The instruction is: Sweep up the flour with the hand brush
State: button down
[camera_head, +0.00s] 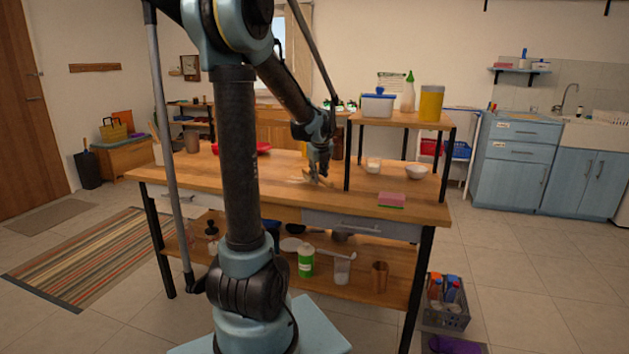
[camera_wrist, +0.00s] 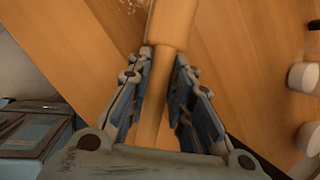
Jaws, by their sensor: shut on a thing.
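My gripper (camera_wrist: 164,62) is shut on a light wooden handle (camera_wrist: 170,24), which I take to be the hand brush. The handle runs between the two fingers and out of the top of the wrist view, so the bristles are out of sight there. Pale white specks, likely flour (camera_wrist: 126,5), lie on the wooden tabletop at the top of the wrist view, just left of the handle. In the head view my gripper (camera_head: 318,170) is low over the middle of the worktable (camera_head: 270,178). The brush and flour are too small to make out clearly there.
A raised shelf (camera_head: 398,119) stands on the table right of my gripper, its black post close by. A glass jar (camera_head: 373,165), white bowl (camera_head: 416,171) and pink-green sponge (camera_head: 391,200) sit to the right. A red object (camera_head: 250,149) lies behind my arm.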

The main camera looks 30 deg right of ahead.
jog(key=shift+r, duration=2.2)
jog(key=shift+r, duration=0.1)
jog(key=shift+r, duration=1.4)
